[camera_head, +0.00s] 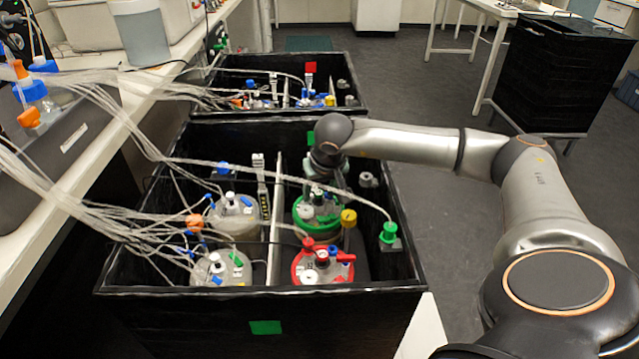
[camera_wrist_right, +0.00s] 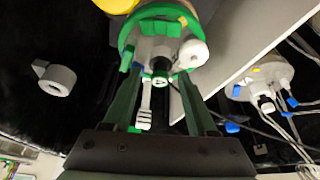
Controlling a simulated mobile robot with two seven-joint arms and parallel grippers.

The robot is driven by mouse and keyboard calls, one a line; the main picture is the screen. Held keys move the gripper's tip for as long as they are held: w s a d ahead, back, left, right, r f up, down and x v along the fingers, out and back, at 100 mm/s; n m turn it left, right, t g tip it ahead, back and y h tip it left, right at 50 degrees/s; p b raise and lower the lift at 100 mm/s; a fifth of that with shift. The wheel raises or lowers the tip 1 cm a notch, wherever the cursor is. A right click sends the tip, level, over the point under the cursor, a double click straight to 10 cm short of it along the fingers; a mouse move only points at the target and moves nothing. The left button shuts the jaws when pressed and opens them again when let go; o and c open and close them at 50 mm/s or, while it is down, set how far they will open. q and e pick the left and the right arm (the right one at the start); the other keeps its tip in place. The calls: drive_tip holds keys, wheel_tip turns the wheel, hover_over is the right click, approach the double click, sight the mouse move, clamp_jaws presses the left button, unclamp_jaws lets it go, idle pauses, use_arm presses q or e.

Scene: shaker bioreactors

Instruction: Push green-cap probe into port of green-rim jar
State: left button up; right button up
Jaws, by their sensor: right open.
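The green-rim jar (camera_head: 317,222) stands in the near black box, at the back right of its jars. Its green rim and white lid fittings also show at the top of the right wrist view (camera_wrist_right: 170,15). A green-cap piece (camera_head: 388,232), which looks like the probe, is at the box's right side with a clear tube on it; its lower part is hidden. My right gripper (camera_wrist_right: 157,72) is open, its fingers pointing at the jar's lid. A pale ribbed piece shows between the fingers; I cannot tell if they touch it. My left gripper is out of view.
A red-rim jar (camera_head: 322,267) stands in front, with a yellow cap (camera_head: 348,217) close by. Two pale-lidded jars are left of a white divider (camera_head: 277,220). Clear tubes (camera_head: 90,205) cross from the left bench. Another black box (camera_head: 280,70) stands behind.

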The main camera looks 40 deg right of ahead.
drive_tip(key=shift+s+r, duration=0.1)
drive_tip(key=shift+r, duration=0.4)
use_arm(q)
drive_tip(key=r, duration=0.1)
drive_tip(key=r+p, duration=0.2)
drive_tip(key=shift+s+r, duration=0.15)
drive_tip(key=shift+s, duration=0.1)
use_arm(e)
drive_tip(key=v, duration=1.1)
drive_tip(key=shift+s+a+r, duration=0.15)
drive_tip(key=shift+s+r, duration=0.05)
drive_tip(key=shift+s, duration=0.05)
